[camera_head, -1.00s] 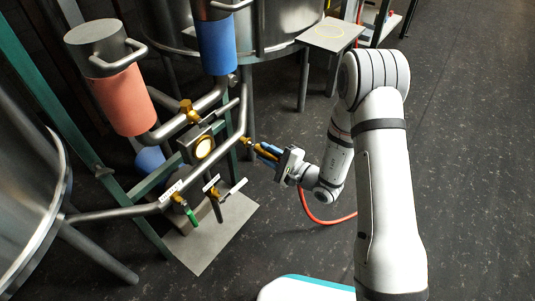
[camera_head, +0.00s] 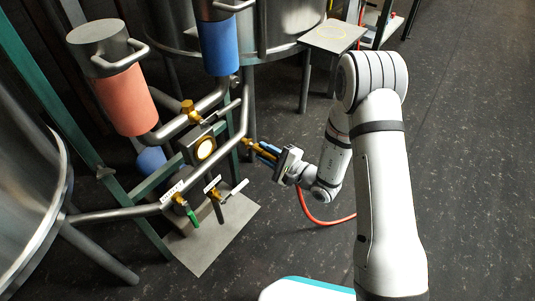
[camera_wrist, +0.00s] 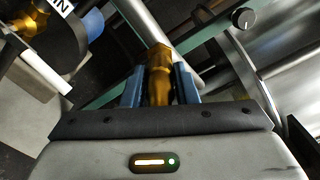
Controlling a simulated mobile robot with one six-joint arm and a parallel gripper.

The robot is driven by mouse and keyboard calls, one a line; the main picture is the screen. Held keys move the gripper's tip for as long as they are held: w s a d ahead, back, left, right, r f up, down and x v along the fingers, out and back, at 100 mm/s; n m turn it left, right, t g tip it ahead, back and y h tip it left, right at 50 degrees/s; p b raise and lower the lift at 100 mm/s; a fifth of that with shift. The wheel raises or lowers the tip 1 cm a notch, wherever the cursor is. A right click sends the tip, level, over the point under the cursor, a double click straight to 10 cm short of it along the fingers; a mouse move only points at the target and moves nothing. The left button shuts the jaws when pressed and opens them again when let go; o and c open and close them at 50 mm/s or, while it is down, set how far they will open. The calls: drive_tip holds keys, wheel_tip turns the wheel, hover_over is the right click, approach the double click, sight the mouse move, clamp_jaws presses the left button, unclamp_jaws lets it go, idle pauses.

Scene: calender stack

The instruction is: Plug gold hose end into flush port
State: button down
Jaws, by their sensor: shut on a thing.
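My gripper (camera_head: 264,151), with blue fingers, is shut on the gold hose end (camera_wrist: 160,88). In the wrist view the hose end lies between the two fingers, pointing away from the palm toward a grey pipe. A small brass fitting (camera_head: 247,143) on the pipework, likely the flush port, is directly in front of the fingertips. A darker brass piece (camera_wrist: 159,52) shows at the hose end's tip in the wrist view. I cannot tell whether the two are joined or only close. A red hose (camera_head: 324,221) hangs below my wrist.
Left of my gripper are brass valves with white tags (camera_head: 213,184), a lit round sight glass (camera_head: 205,148) and steel pipes. Red (camera_head: 124,98) and blue (camera_head: 218,47) cylinders stand above. Steel tanks are behind and at far left. The floor at right is clear.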

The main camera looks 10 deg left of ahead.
sight(277, 159)
drive_tip(key=shift+x, duration=0.85)
drive_tip(key=c, duration=0.8)
unclamp_jaws()
drive_tip(key=shift+o, duration=0.2)
drive_tip(key=shift+d, duration=0.1)
drive_tip(key=shift+b+v, duration=0.8)
drive_tip(key=shift+v, duration=2.6)
